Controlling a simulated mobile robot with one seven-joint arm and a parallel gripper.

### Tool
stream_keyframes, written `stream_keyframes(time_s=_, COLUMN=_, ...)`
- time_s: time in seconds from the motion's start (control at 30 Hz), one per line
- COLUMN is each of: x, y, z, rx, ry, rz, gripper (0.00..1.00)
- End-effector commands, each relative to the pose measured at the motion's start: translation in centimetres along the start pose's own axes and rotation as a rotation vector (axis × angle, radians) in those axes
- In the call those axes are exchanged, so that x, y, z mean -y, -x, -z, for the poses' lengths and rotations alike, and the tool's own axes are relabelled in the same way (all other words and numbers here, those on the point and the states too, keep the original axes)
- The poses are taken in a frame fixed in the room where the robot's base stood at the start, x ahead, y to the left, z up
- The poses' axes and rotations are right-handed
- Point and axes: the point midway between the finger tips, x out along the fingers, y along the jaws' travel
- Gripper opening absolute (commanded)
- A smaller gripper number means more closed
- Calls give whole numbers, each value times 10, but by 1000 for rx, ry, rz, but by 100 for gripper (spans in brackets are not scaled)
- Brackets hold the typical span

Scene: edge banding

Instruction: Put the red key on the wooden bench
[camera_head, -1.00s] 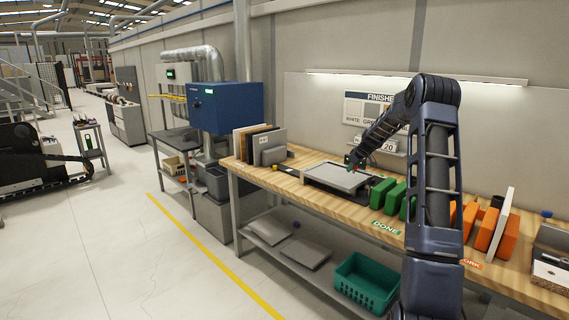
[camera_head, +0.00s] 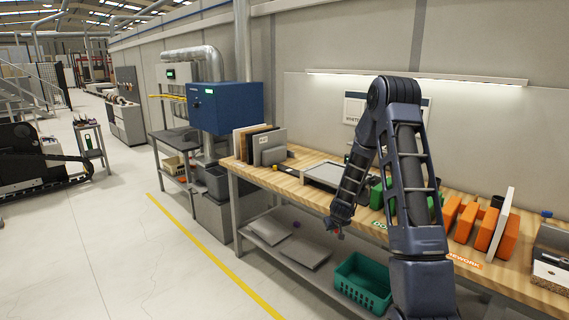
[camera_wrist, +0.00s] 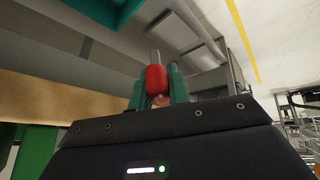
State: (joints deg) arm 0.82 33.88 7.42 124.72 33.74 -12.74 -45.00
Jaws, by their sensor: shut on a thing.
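My gripper (camera_wrist: 156,90) is shut on the red key (camera_wrist: 155,78), seen in the wrist view between the green fingers. The key has a red head and a thin grey shaft pointing away from the gripper. In the head view my gripper (camera_head: 336,231) is in front of the wooden bench (camera_head: 282,186), below the level of its top. A small red spot shows at the gripper's tip there. The bench's front edge also shows at the left of the wrist view (camera_wrist: 60,108). The key is apart from the bench top.
A grey panel in a tray (camera_head: 328,174), green blocks (camera_head: 377,194) and orange blocks (camera_head: 487,229) stand on the bench. A green crate (camera_head: 362,284) and grey sheets (camera_head: 305,252) lie on the shelf below. A blue cabinet (camera_head: 227,107) is at the left.

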Motion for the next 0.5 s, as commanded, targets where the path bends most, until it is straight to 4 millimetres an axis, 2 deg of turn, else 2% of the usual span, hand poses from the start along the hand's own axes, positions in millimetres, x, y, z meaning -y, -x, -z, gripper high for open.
stream_keyframes(time_s=0.03, x=-3, y=-11, z=-20, rx=14, ry=-42, rz=-25, gripper=0)
stream_keyframes(time_s=0.2, x=-13, y=-31, z=-65, rx=31, ry=-166, rz=-101, gripper=0)
stream_keyframes(time_s=0.3, x=-16, y=-37, z=-82, rx=37, ry=-212, rz=-128, gripper=0)
stream_keyframes(time_s=0.5, x=-25, y=-41, z=-96, rx=40, ry=-249, rz=-151, gripper=0)
